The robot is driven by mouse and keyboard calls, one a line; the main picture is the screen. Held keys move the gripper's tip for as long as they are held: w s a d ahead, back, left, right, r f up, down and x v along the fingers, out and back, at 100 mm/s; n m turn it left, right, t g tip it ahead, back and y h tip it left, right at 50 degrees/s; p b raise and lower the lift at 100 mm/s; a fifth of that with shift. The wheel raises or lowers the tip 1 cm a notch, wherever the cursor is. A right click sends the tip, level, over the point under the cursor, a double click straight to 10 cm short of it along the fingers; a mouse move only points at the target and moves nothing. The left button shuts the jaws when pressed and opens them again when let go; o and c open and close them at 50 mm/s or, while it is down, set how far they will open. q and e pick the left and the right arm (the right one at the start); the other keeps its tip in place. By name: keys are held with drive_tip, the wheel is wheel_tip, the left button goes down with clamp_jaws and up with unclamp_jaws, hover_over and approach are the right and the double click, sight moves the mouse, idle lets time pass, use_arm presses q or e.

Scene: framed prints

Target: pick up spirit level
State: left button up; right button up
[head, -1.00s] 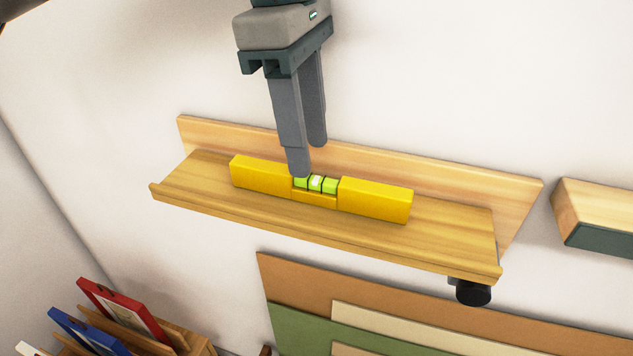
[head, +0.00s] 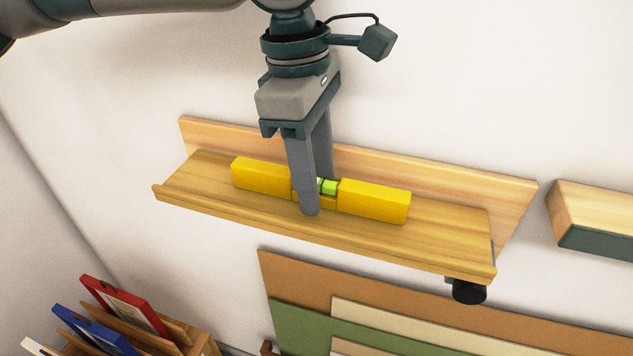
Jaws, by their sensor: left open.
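The yellow spirit level (head: 374,201) with a green vial lies lengthwise on a wooden wall shelf (head: 240,215). My left gripper (head: 318,198) points down at the level's middle. Its jaws are open, with one finger in front of the level and the other behind it. The near finger covers part of the vial. The far fingertip is hidden behind the level, so I cannot tell whether either finger touches it. My right gripper is not in view.
The shelf has a raised back board (head: 440,178) and a low front lip. A black cylinder (head: 468,291) hangs under its right end. A wooden block (head: 598,215) is on the wall at right. Framed prints (head: 125,303) stand in a rack at lower left, and boards (head: 300,282) lean below.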

use_arm(q)
drive_tip(key=shift+f, duration=0.1)
drive_tip(key=shift+c, duration=0.3)
clamp_jaws()
drive_tip(key=shift+s, duration=0.1)
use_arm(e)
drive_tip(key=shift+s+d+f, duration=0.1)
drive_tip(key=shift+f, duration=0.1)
